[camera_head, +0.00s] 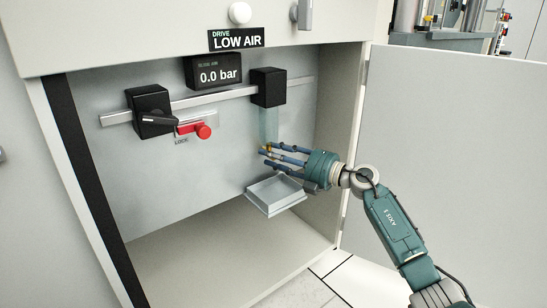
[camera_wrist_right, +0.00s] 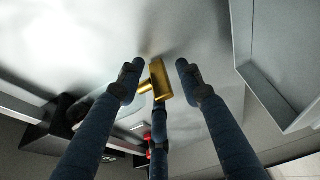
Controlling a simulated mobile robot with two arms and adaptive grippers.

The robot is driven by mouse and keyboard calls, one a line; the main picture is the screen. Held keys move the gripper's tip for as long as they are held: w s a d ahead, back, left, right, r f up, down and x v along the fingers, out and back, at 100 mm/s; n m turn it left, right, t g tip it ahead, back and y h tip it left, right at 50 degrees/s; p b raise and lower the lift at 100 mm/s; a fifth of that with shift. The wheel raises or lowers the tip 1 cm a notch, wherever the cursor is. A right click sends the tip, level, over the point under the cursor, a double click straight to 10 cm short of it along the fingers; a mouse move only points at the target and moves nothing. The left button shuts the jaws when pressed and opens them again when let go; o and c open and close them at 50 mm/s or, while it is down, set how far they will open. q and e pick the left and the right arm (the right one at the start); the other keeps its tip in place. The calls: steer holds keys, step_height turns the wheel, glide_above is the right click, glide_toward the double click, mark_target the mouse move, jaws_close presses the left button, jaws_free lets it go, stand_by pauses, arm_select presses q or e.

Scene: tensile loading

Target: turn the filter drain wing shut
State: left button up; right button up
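The filter is a black block (camera_head: 268,87) on a rail inside the open cabinet, with a translucent bowl (camera_head: 269,125) below it. The drain wing (camera_wrist_right: 160,80) is a small brass piece on a short stem. In the head view it is a tiny brass spot (camera_head: 267,149) under the bowl, mostly hidden by my fingers. My right gripper (camera_head: 270,153) reaches in from the right at the bowl's lower end. In the wrist view its fingers (camera_wrist_right: 158,82) are spread around the wing, with gaps on both sides; contact with the third finger is unclear. My left gripper is out of view.
A grey tray (camera_head: 275,195) sits just below my right gripper. A display (camera_head: 218,74) reads 0.0 bar, and a sign (camera_head: 237,39) reads LOW AIR. A black valve (camera_head: 149,110) and red lock handle (camera_head: 203,131) are left. The open door (camera_head: 450,150) stands right.

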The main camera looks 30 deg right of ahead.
jaws_close()
steer(key=shift+a+f, duration=0.1)
stand_by(0.5)
steer(key=shift+p, duration=0.4)
